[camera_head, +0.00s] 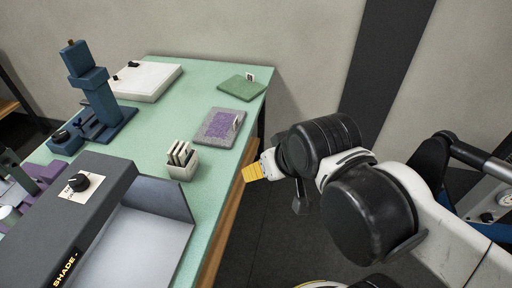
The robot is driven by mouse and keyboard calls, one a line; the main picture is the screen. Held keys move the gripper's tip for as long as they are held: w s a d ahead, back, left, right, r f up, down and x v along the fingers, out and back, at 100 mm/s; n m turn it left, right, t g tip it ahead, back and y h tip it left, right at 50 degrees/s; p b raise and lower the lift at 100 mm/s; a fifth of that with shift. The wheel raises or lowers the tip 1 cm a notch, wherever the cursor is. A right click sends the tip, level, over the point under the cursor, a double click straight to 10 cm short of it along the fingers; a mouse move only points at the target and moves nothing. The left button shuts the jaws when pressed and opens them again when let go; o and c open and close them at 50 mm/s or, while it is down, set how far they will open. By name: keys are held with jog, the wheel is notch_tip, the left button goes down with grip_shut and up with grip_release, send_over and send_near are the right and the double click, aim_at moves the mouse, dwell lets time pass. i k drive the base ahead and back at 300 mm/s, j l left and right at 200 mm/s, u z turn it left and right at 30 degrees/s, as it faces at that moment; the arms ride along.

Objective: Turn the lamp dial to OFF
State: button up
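A black dial (79,183) with a white pointer mark sits on a white label plate on top of a grey box (105,180) lettered SHADE, at the lower left. The plate's lettering is too small to read. A second dark knob (62,136) sits at the base of a blue stand; I cannot tell which of the two is the lamp dial. My gripper (254,172), with yellow fingertips, is near the table's right edge, well to the right of both knobs and touching neither. Its finger gap cannot be made out.
The green table (210,190) bears a white holder with cards (183,168), a purple-and-grey mat (217,128), a green mat (240,88) and a white board (147,83). The blue stand (100,100) rises tall at the left. An open grey tray (140,240) adjoins the SHADE box.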

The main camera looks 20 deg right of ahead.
aim_at(79, 182)
jog(key=u, duration=1.55)
